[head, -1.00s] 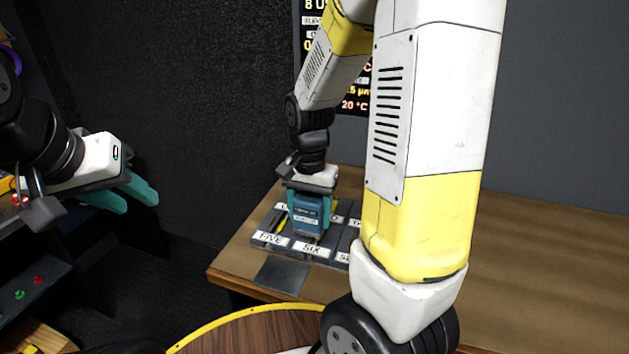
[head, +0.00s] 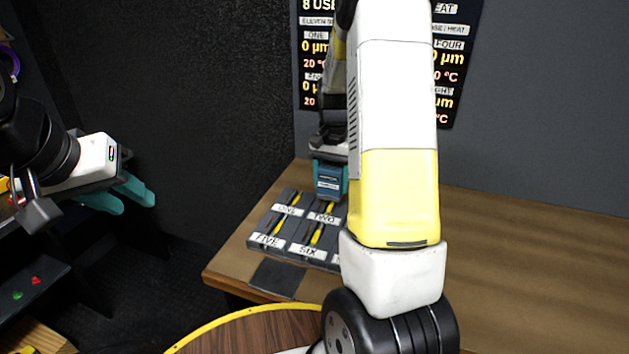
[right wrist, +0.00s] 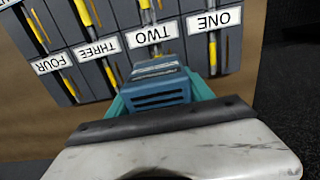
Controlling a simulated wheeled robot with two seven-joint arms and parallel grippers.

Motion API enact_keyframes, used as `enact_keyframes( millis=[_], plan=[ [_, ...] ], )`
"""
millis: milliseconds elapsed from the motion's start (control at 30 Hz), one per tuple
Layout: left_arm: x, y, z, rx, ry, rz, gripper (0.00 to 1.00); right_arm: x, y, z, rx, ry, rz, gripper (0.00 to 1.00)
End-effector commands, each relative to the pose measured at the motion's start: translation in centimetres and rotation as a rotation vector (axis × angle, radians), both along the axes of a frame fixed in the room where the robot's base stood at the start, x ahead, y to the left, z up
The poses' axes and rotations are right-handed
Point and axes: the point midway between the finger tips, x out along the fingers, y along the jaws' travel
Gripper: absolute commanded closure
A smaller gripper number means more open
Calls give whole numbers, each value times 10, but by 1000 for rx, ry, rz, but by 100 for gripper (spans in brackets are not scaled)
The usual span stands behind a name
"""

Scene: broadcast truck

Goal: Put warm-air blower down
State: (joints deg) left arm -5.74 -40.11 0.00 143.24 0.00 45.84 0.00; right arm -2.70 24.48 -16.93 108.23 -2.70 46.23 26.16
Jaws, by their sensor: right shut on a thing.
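The warm-air blower (head: 329,178) is a small blue box with a label on its face. My right gripper (head: 331,184) is shut on it and holds it behind the far side of the slotted tray, partly beside my right arm. In the right wrist view the blower (right wrist: 158,92) sits between the teal fingers, its vented side showing, near the ONE and TWO labels. Whether it touches the table cannot be told. My left gripper (head: 124,198) is at the left, open and empty, away from the table.
The dark tray (head: 257,243) on the wooden table (head: 540,240) has labelled slots with yellow-handled tools. A dark flat pad (head: 277,277) lies at the table's front edge. A display board (head: 458,70) hangs behind. The table's right side looks clear; my right arm hides part of it.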

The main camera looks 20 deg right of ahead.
Motion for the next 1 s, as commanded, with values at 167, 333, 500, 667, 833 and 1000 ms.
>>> enact_keyframes(
  millis=[167,333,500,667,833,1000],
  plan=[
    [0,0,0,0,0,0,64,0,-1,-28,-1,4,-1,100],
    [0,0,0,0,0,0,64,1,-1,-35,-1,-2,-1,100],
    [0,0,0,0,0,0,64,1,-1,-35,-1,-1,-1,100],
    [0,0,0,0,0,0,64,0,-1,-40,-1,1,-1,100],
    [0,0,0,0,0,0,64,0,-1,-40,-1,1,-1,18],
    [0,0,0,0,0,0,64,0,-1,-40,-1,1,-1,18]
  ],
)
